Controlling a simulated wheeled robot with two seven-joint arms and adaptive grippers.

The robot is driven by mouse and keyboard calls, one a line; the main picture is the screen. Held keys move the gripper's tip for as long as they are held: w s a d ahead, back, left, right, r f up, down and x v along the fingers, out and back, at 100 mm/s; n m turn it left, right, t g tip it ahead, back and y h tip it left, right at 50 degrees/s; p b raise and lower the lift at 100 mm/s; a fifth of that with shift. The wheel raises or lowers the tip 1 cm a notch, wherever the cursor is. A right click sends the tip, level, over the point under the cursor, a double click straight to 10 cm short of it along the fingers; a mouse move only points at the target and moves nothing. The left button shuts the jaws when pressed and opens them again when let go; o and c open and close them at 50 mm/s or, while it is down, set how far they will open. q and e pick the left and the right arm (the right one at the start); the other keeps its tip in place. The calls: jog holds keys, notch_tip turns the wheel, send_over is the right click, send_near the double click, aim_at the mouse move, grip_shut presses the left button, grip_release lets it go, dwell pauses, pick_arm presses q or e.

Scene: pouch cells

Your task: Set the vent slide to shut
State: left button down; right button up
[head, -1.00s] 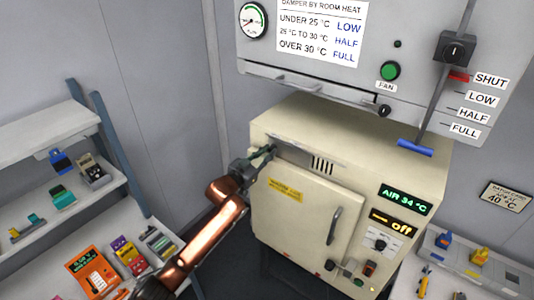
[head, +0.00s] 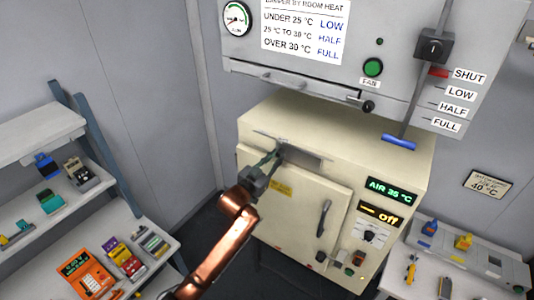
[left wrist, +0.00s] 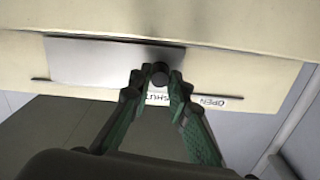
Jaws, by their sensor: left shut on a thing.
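The vent slide is a grey metal plate (head: 305,157) on the cream oven's front, above its door. It also shows in the left wrist view (left wrist: 95,62), with a dark round knob (left wrist: 160,72) at one end. My left gripper (head: 280,153) is shut on this knob, its green fingers (left wrist: 160,82) on both sides of it. In the wrist view the labels appear upside down: the SHUT label (left wrist: 158,99) is right by the knob, partly hidden by the fingers, and the OPEN label (left wrist: 211,102) is farther right. No vent slots show beside the plate. My right gripper is not in view.
The oven door (head: 290,210) with its handle (head: 323,218) is below the slide. A grey panel (head: 300,75) with a damper lever, its blue grip (head: 398,141), overhangs the oven. Shelves (head: 50,205) stand left and a side table (head: 470,262) right.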

pick_arm(q)
jog(key=shift+s+d, duration=0.1)
jog(key=shift+d, duration=0.05)
jog(key=c, duration=1.8)
grip_release()
jog(key=shift+d, duration=0.1)
jog(key=shift+a, duration=0.2)
jog(key=v, duration=1.2)
jog(key=shift+d, duration=0.15)
